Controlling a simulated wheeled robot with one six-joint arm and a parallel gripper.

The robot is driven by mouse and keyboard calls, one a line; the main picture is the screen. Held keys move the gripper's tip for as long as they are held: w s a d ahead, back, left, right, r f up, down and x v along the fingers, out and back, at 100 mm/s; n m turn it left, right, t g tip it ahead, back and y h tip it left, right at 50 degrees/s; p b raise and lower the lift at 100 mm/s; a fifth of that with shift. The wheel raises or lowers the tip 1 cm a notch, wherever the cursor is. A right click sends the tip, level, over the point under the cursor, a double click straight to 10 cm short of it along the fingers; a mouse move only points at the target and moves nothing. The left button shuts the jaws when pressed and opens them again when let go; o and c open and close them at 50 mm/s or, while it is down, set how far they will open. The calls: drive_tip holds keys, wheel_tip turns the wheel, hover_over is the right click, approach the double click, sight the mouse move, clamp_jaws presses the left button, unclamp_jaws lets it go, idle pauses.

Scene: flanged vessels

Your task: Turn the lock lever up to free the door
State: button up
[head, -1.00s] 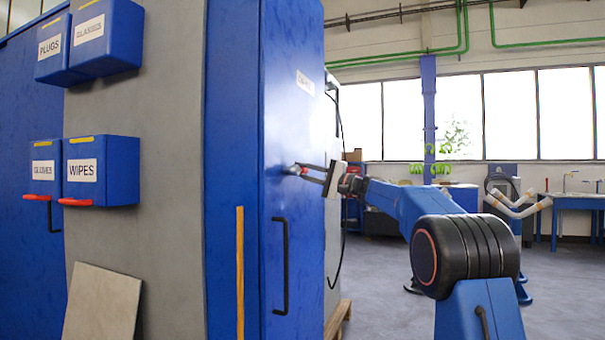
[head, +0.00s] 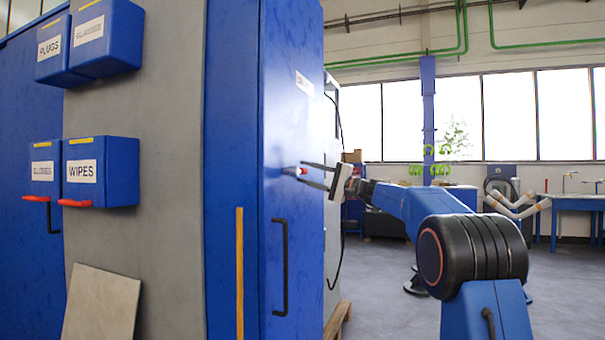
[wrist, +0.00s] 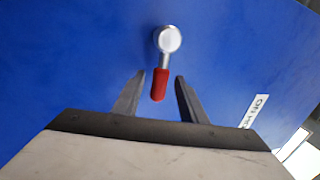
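The lock lever is on the blue cabinet door (head: 292,130). In the wrist view it has a round silver hub (wrist: 168,39) and a short stem with a red grip (wrist: 159,84) pointing toward my gripper. In the head view its red tip (head: 303,171) shows small, just off the door face. My gripper (head: 303,175) is open. In the wrist view its two fingers (wrist: 157,82) stand apart on either side of the red grip, with a gap on both sides. The black door handle (head: 280,267) is lower on the door.
Blue boxes marked PLUGS (head: 62,50) and WIPES (head: 100,172) hang on the grey panel at left. A board (head: 101,305) leans below them. A yellow strip (head: 240,272) runs beside the door. Open floor (head: 385,300) lies to the right.

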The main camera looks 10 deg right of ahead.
drive_tip(key=v, duration=1.5)
drive_tip(key=s+a+f+n+g+h, duration=0.1)
drive_tip(key=s+a+f+g+h, duration=0.25)
drive_tip(key=s+a+f, duration=0.65)
drive_tip(key=s+a+f+n+g+h, duration=0.1)
drive_tip(key=s+a+f+g+h, duration=0.25)
drive_tip(key=s+a+f, duration=0.7)
drive_tip(key=s+d+f+n+h, duration=0.1)
drive_tip(key=s+d+f+h, duration=0.2)
drive_tip(key=s+f, duration=0.5)
drive_tip(key=s+d+f+n+h, duration=0.2)
drive_tip(key=s+f, duration=0.6)
drive_tip(key=s, duration=0.5)
drive_tip(key=s+d+f+n+h, duration=0.2)
drive_tip(key=s+d+f+h, duration=0.3)
drive_tip(key=s+f, duration=0.3)
drive_tip(key=shift+s+d+g, duration=0.15)
drive_tip(key=shift+s+g, duration=0.15)
drive_tip(key=shift+s, duration=0.9)
